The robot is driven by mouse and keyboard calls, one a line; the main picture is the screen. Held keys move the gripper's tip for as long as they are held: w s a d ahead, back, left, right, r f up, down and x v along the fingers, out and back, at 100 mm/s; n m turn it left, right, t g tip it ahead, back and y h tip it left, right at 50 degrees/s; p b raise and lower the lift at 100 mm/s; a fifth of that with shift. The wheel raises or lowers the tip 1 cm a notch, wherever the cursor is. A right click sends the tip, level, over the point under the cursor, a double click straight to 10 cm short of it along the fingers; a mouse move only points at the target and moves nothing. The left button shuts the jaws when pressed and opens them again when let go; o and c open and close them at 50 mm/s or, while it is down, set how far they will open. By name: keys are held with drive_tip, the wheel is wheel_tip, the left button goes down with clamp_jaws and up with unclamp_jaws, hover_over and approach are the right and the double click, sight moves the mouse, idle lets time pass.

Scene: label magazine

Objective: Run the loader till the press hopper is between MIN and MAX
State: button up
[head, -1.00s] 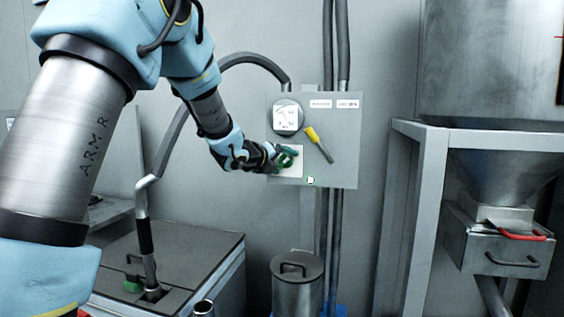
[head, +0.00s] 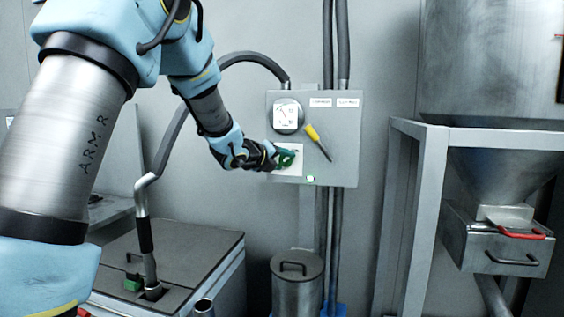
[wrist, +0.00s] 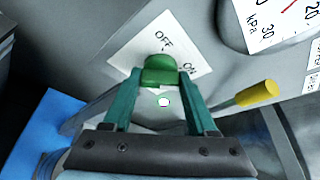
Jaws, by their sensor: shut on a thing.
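A grey control box (head: 345,150) on the wall carries a white OFF/ON plate with a green switch knob (wrist: 160,71). My gripper (head: 284,158) is at the plate, and its two green fingers close on the sides of the knob in the wrist view. The knob seems to stand nearer the OFF label than ON, but its exact setting is unclear. A lit lamp (wrist: 163,102) shows below it. A round gauge (head: 287,116) marked kPa sits above. The steel hopper (head: 490,60) stands at right; a small red mark shows at the picture's right edge. Its fill is hidden.
A yellow-handled lever (head: 312,134) sits just right of the knob. A lidded steel can (head: 297,280) stands below the box. A grey frame (head: 430,180) supports the hopper. A red handle (head: 522,233) is on its outlet.

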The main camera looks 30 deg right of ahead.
drive_tip(key=shift+f, duration=0.1)
drive_tip(key=n+b, duration=0.1)
drive_tip(key=b, duration=0.1)
drive_tip(key=n+h+b, duration=0.1)
drive_tip(key=b, duration=0.1)
drive_tip(key=shift+w+a+f+n+h, duration=0.1)
drive_tip(key=shift+f+n+h, duration=0.2)
drive_tip(key=n+h+b, duration=0.1)
drive_tip(key=n+b, duration=0.1)
drive_tip(key=b, duration=0.1)
drive_tip(key=n+h+b, duration=0.1)
drive_tip(key=n+b, duration=0.1)
drive_tip(key=b, duration=0.1)
drive_tip(key=shift+f+n+b, duration=0.2)
drive_tip(key=shift+n+b, duration=0.1)
drive_tip(key=shift+n, duration=0.1)
drive_tip(key=n+t+h+b, duration=0.1)
drive_tip(key=n+b, duration=0.3)
drive_tip(key=b, duration=0.1)
drive_tip(key=shift+f+b, duration=0.15)
drive_tip(key=shift+b, duration=0.25)
drive_tip(key=n+t+b, duration=0.1)
drive_tip(key=n+b, duration=0.1)
drive_tip(key=n+t+b, duration=0.1)
drive_tip(key=n+b, duration=0.2)
drive_tip(key=shift+r+n+h, duration=0.2)
drive_tip(key=shift+n+h, duration=0.1)
drive_tip(key=shift+h, duration=0.1)
